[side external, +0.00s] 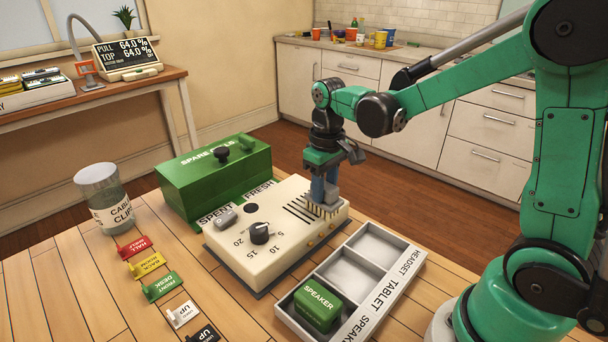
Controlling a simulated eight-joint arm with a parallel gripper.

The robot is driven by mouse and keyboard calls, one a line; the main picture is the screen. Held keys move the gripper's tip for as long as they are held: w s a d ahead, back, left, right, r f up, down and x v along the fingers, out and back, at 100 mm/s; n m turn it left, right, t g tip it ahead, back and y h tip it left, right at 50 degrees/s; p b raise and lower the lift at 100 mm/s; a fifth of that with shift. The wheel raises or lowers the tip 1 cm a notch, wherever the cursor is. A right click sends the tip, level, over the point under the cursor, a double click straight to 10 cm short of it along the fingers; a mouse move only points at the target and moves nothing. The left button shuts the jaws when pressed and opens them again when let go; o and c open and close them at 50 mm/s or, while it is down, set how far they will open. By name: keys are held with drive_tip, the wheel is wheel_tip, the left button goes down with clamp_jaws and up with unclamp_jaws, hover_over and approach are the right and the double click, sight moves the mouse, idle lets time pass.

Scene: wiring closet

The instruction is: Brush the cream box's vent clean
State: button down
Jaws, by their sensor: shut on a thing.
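The cream box (228,246) stands on the wooden table, with a dial (261,233) on its top. Its vent (296,213) is a set of dark slits near the right end of the top. My gripper (324,186) points down over that end and is shut on a brush. The brush's pale bristles (322,209) are at the right end of the slits and appear to touch the top. The gripper and brush hide part of the vent. Any dust on it is too small to tell.
A green box (204,184) stands behind the cream box. A clear jar (101,190) is at left, near several coloured tags (161,287). A white three-compartment tray (412,276) lies at front right, with a green speaker block (318,308) in its nearest compartment.

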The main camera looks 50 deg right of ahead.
drive_tip(key=shift+w+r, duration=0.1)
drive_tip(key=shift+w, duration=0.85)
drive_tip(key=shift+s, duration=1.2)
drive_tip(key=shift+w, duration=1.2)
drive_tip(key=shift+s, duration=1.2)
drive_tip(key=shift+r, duration=0.1)
drive_tip(key=shift+r, duration=0.85)
